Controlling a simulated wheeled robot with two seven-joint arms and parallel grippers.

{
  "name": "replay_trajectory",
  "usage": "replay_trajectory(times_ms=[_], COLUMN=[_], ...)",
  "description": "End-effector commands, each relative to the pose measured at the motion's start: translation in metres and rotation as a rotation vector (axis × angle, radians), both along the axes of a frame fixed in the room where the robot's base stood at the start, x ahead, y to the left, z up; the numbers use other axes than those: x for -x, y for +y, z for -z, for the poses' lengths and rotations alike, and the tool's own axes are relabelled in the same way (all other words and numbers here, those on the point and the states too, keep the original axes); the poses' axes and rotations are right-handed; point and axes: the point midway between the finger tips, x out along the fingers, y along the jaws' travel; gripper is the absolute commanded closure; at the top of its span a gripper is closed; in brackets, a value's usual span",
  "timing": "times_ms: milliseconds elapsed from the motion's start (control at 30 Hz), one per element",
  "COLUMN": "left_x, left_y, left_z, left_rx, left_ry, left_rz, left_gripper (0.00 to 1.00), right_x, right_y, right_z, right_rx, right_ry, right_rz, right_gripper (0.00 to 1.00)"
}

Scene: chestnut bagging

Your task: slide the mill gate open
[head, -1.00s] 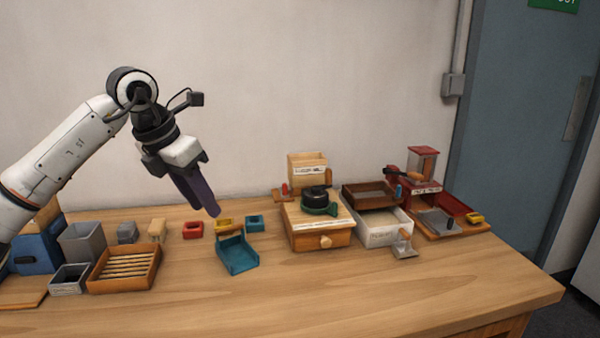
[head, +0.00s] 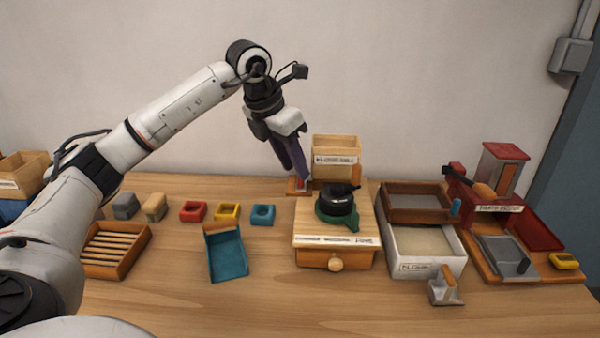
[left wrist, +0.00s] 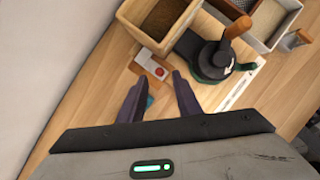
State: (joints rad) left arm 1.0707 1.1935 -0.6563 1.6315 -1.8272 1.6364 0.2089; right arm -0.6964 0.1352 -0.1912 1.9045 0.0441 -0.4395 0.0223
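The mill is a wooden box with a front drawer (head: 336,250) and a black and green grinder head with a crank (head: 338,203); the grinder head also shows in the left wrist view (left wrist: 210,60). Behind it stands a wooden hopper (head: 336,157), holding brown contents in the left wrist view. A small plate with a red knob (left wrist: 158,72), apparently the gate, sticks out from the hopper's left foot. My left gripper (head: 303,178) points down beside the hopper. Its fingers (left wrist: 158,86) are apart and empty, the red knob showing just beyond the tips. My right gripper is not in view.
A white bin (head: 425,268), a brown tray and a red machine (head: 500,175) stand to the right.

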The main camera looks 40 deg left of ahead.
Motion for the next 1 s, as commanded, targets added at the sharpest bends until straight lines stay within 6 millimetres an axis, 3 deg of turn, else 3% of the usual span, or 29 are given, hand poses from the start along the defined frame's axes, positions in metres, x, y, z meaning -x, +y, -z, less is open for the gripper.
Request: replay_trajectory(times_ms=[200,567,600,767,1000], left_x=[-0.011,-0.014,-0.014,-0.014,-0.014], left_y=[-0.001,-0.002,-0.002,-0.002,-0.002], left_z=[0.027,0.033,0.033,0.033,0.033], left_rx=[0.001,0.001,0.001,0.001,0.001], left_ry=[0.001,-0.001,-0.001,-0.001,-0.001], left_rz=[0.000,0.001,0.001,0.001,0.001], left_gripper=[0.69,0.69,0.71,0.98,1.00], right_x=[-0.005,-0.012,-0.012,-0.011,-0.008], right_y=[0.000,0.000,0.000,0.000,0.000], right_z=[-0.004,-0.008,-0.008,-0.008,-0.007], right_rx=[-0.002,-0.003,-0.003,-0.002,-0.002], right_ry=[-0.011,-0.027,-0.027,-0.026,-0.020], right_rz=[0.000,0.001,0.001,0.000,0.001], right_gripper=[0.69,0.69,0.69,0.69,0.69])
